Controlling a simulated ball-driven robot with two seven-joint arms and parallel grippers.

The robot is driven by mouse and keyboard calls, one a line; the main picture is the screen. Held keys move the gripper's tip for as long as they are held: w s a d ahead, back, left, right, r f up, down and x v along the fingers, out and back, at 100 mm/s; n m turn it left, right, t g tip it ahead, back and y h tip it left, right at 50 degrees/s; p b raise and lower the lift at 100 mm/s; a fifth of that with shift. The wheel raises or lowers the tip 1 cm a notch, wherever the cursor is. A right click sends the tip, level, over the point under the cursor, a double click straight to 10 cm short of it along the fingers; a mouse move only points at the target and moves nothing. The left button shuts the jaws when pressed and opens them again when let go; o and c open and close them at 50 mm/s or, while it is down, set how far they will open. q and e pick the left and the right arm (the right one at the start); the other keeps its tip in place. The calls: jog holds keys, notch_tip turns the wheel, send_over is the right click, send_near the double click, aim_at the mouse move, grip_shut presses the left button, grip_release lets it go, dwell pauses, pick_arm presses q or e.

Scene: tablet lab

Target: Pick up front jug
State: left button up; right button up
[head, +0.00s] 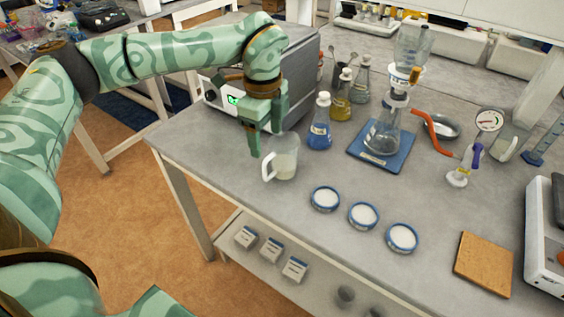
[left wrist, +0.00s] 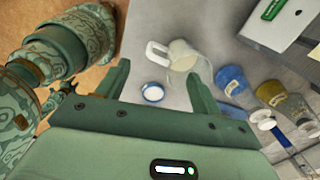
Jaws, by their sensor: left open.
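The front jug (head: 285,163) is a clear jug with pale contents and a white handle on its left side. It stands upright on the grey bench near the front left edge. My left gripper (head: 267,140) is open and empty, with its fingers pointing down just behind and left of the jug. In the left wrist view the jug (left wrist: 184,58) lies past the fingertips of the left gripper (left wrist: 160,80), toward the right finger, with its handle toward the upper left. Whether a finger touches it, I cannot tell. My right gripper is not in view.
A blue flask (head: 320,122) stands close right of the jug, with a yellow flask (head: 341,97) behind it. Petri dishes (head: 363,215) lie in front. A grey machine (head: 222,107) with a green display stands behind my gripper. A flask on a blue stand (head: 362,157) is farther right.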

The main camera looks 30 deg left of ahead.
aim_at(268, 158)
pick_arm(q)
notch_tip(268, 158, down, 11)
jog(key=shift+w+f+b, duration=0.1)
jog(key=shift+w+b, duration=0.05)
jog(key=shift+b, duration=1)
jog(key=c, duration=1.3)
jog(key=shift+o, duration=0.2)
jog(key=shift+r+p, duration=0.35)
jog(key=shift+r, duration=0.5)
notch_tip(268, 158, up, 2)
jog(key=shift+p, duration=0.3)
jog(key=s+d+r+p, duration=0.2)
jog(key=s+d+r, duration=0.7)
jog(key=s, duration=0.1)
jog(key=shift+s+d+r, duration=0.15)
jog(key=shift+s+r, duration=0.1)
